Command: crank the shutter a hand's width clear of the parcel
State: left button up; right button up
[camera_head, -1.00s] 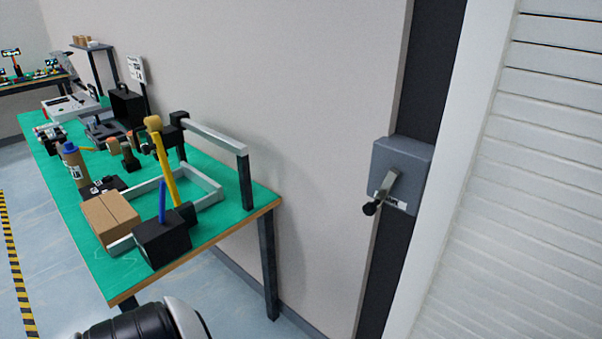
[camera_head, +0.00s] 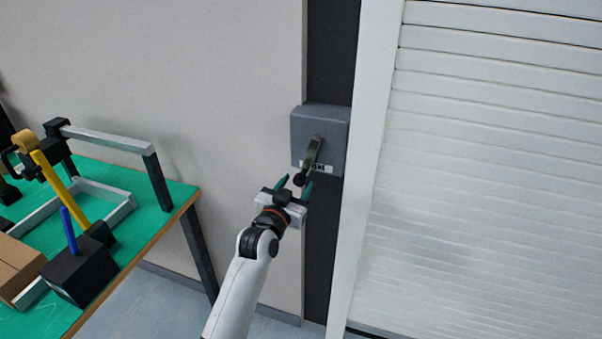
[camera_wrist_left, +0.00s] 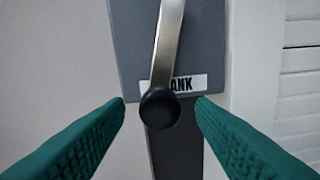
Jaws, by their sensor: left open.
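The grey crank box (camera_head: 322,125) is on the dark post left of the shutter. Its metal crank arm (camera_head: 313,153) points down to a black knob (camera_head: 299,179). My left gripper (camera_head: 293,185) is open at the knob. In the left wrist view, the black knob (camera_wrist_left: 160,108) lies between the green fingertips of my left gripper (camera_wrist_left: 162,103), with gaps on both sides. The crank arm (camera_wrist_left: 167,45) partly covers a label ending in "ANK". The white slatted shutter (camera_head: 480,170) fills the right side. No parcel shows beneath the shutter. My right gripper is out of view.
A green-topped table (camera_head: 178,195) stands at the left, with a black block (camera_head: 78,272), a cardboard box (camera_head: 17,264), a metal frame and yellow and blue upright tools. The wall between table and crank box is bare.

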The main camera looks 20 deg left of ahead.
aim_at(303, 172)
pick_arm(q)
jog(key=shift+w+d, duration=0.2)
jog(key=shift+w, duration=2.45)
grip_shut()
